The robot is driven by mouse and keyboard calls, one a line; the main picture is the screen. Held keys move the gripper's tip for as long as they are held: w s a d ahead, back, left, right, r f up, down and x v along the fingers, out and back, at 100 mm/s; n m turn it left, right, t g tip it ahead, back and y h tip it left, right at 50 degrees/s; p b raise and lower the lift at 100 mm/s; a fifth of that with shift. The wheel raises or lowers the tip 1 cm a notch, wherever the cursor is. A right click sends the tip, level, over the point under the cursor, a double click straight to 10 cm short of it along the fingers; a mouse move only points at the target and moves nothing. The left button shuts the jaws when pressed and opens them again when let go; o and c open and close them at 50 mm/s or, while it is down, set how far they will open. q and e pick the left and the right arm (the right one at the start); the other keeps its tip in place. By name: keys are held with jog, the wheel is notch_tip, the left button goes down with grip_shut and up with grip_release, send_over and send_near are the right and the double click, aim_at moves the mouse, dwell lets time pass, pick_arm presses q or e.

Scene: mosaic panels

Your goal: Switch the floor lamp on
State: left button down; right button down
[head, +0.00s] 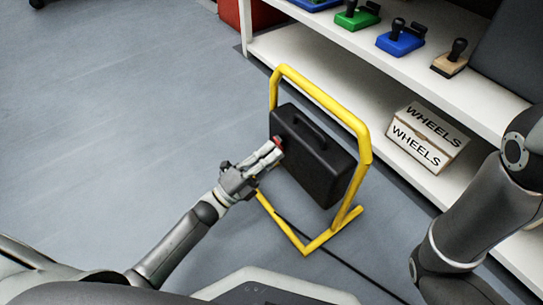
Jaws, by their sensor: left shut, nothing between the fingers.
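The floor lamp is a black box-shaped head (312,166) in a yellow tubular frame (364,151), standing on the grey floor. A small red part, perhaps its switch, shows at the left gripper's fingertips on the near left side of the black head. My left gripper (275,150) is shut, with its fingertips at or very close to that red part. I cannot tell whether they touch it. No light from the lamp shows from this side. My right arm comes in at the right edge, and its gripper is out of view.
A white shelf (330,62) runs behind the lamp, with a white WHEELS box (426,137) on its lower level. Green (357,16) and blue (400,40) stamp-like tools stand on top. A dark cable (345,262) runs along the floor. The floor at left is clear.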

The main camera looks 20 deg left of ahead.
pick_arm(q)
jog(key=shift+w+d+r, duration=0.1)
jog(key=shift+w+d, duration=0.05)
jog(key=shift+w, duration=0.05)
jog(key=p, duration=0.1)
jog(key=r+p, duration=0.1)
jog(key=shift+w+d+g+p, duration=0.15)
jog(key=shift+g+p, duration=0.15)
jog(key=shift+f, duration=0.3)
